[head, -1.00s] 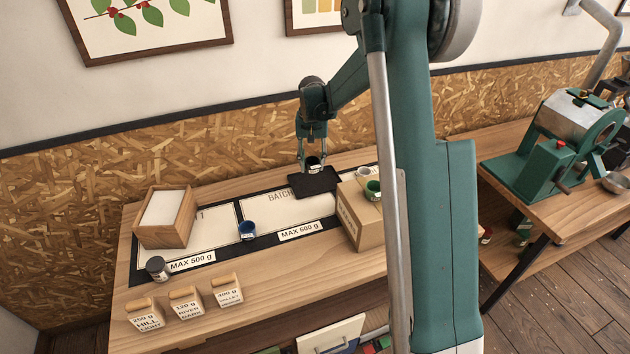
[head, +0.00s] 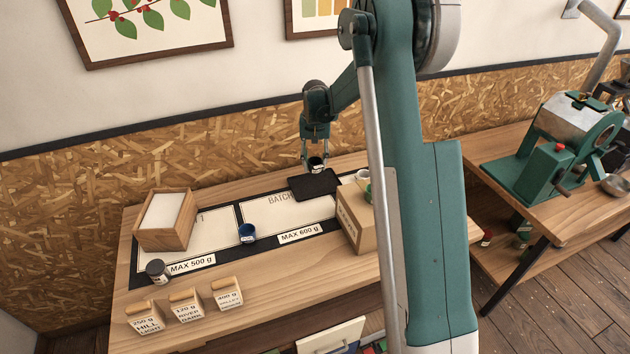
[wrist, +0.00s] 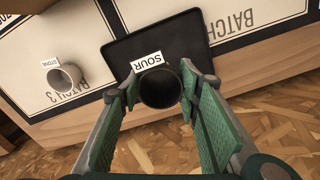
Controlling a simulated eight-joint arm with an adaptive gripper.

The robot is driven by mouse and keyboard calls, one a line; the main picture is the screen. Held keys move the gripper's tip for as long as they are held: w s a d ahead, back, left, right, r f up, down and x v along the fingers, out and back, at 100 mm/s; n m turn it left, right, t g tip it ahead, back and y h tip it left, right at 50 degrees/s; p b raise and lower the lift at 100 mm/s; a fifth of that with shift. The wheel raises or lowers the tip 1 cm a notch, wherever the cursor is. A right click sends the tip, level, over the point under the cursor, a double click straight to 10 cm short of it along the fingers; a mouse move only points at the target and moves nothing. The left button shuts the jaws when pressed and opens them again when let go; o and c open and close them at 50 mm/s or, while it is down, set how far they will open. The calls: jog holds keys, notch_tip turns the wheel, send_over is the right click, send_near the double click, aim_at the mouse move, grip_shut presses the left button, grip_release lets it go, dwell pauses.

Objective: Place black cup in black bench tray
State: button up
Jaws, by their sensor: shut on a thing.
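The black cup (head: 316,163) with a white label is held by my gripper (head: 315,166) above the black bench tray (head: 323,184) at the back of the bench. The tray (wrist: 122,68) lies flat beneath and looks empty around the cup. Whether the cup's base touches the tray cannot be told.
A white cup (wrist: 62,78) labelled STONE stands beside the tray. A cardboard box (head: 354,224) is at the bench's right, with a green cup (head: 368,190) partly hidden by my arm. A blue cup (head: 247,233) stands between the batch areas. A wooden box (head: 166,234) is at left.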

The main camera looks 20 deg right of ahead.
jog(key=shift+f, duration=2.2)
jog(key=shift+f, duration=0.1)
jog(key=shift+f, duration=1.8)
jog(key=shift+f, duration=0.1)
jog(key=o, duration=0.9)
jog(key=shift+c, duration=0.2)
jog(key=shift+o, duration=0.3)
notch_tip(320, 180, up, 12)
jog(key=shift+r, duration=0.15)
